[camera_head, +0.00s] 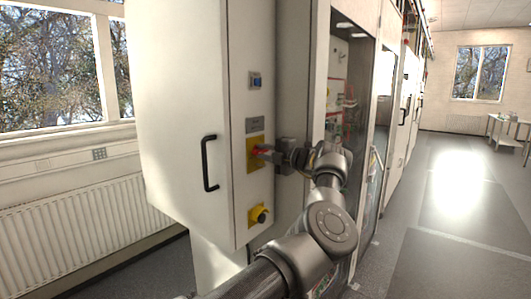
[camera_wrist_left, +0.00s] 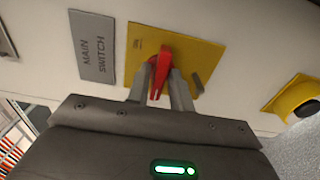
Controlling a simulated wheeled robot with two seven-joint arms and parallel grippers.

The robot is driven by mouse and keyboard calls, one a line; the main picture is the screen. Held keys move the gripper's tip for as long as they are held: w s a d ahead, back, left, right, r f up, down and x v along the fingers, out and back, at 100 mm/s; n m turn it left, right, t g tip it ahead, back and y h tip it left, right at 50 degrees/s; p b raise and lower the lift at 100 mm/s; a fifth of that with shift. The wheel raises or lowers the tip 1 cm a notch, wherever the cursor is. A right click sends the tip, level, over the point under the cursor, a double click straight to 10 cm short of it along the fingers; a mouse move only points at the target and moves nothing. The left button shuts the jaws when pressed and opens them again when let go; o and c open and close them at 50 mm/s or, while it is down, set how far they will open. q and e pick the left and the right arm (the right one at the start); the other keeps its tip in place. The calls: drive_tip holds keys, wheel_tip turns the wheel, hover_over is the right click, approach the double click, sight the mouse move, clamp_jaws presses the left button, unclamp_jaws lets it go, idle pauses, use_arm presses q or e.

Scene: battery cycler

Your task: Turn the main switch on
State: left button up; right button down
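The main switch is a red rotary handle (camera_wrist_left: 163,60) on a yellow plate (camera_wrist_left: 208,58) in the left wrist view. A grey label reading "MAIN SWITCH" (camera_wrist_left: 93,46) is beside the plate. In the head view the yellow plate (camera_head: 252,166) is on the narrow face of a pale cabinet, with the label (camera_head: 254,125) above it. My left gripper (camera_head: 264,150) is at the switch; its fingers (camera_wrist_left: 161,80) close in on both sides of the red handle. The fingers partly cover the handle. My right gripper is not in view.
A yellow plate with a dark knob (camera_head: 259,215) sits below the switch; a blue switch (camera_head: 256,81) is above. A black door handle (camera_head: 209,163) is to the left. A glass-fronted cabinet (camera_head: 348,95) stands behind my arm. Free floor (camera_head: 440,220) lies to the right.

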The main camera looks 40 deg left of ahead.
use_arm(q)
clamp_jaws()
drive_tip(key=shift+m, duration=0.3)
drive_tip(key=m+p, duration=0.1)
drive_tip(key=m, duration=0.1)
drive_tip(key=shift+r+m+p, duration=0.1)
drive_tip(key=shift+m+p, duration=0.3)
drive_tip(key=m+p, duration=0.1)
drive_tip(key=m, duration=0.3)
drive_tip(key=shift+m+p, duration=0.3)
drive_tip(key=shift+p, duration=0.1)
drive_tip(key=m+p, duration=0.2)
drive_tip(key=m, duration=0.3)
drive_tip(key=shift+m+p, duration=0.7)
drive_tip(key=shift+m, duration=1.7)
drive_tip(key=shift+o, duration=1.6)
unclamp_jaws()
